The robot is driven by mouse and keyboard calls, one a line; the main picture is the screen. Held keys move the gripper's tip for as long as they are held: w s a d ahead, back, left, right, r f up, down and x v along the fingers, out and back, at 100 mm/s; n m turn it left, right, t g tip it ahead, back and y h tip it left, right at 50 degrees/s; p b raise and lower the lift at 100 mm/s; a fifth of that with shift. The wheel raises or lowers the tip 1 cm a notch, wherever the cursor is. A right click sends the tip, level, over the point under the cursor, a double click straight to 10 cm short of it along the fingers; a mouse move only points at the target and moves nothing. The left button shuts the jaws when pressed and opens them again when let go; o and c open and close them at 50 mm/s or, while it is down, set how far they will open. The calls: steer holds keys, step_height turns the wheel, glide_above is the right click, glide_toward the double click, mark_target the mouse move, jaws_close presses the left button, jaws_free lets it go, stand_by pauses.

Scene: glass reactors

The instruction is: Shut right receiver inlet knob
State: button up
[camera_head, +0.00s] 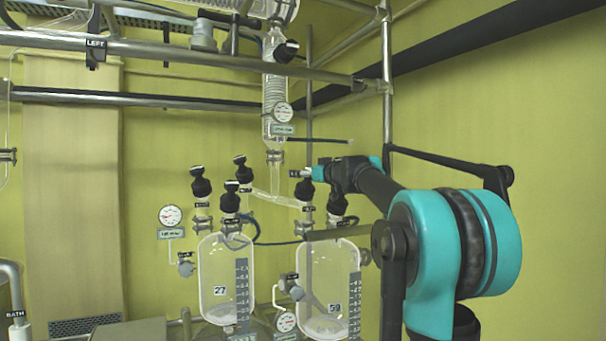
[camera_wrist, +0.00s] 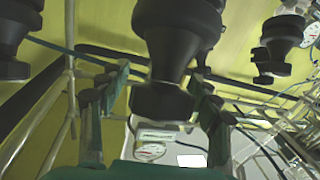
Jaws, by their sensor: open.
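In the head view, the right glass receiver (camera_head: 328,275) has black knobs above it. One black knob (camera_head: 305,192) stands on the upright glass fitting at its upper left; a second black knob (camera_head: 337,206) stands on its top. My gripper (camera_head: 310,173) is at the first knob's top, partly hidden by my arm. In the wrist view, a large black knob (camera_wrist: 175,45) fills the upper middle. My gripper (camera_wrist: 158,85) has its teal fingers spread, one on either side of the knob's narrower end. I cannot tell whether they touch it. Knob labels are too small to read.
The left receiver (camera_head: 226,280) has several black knobs above it. A glass coil column (camera_head: 275,95) hangs behind. Metal rails (camera_head: 180,50) cross above, and an upright pole (camera_head: 387,90) stands beside my arm. A gauge (camera_head: 286,321) sits low between the receivers.

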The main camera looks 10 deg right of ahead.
steer(key=shift+c, duration=0.3)
steer(key=c, duration=1.3)
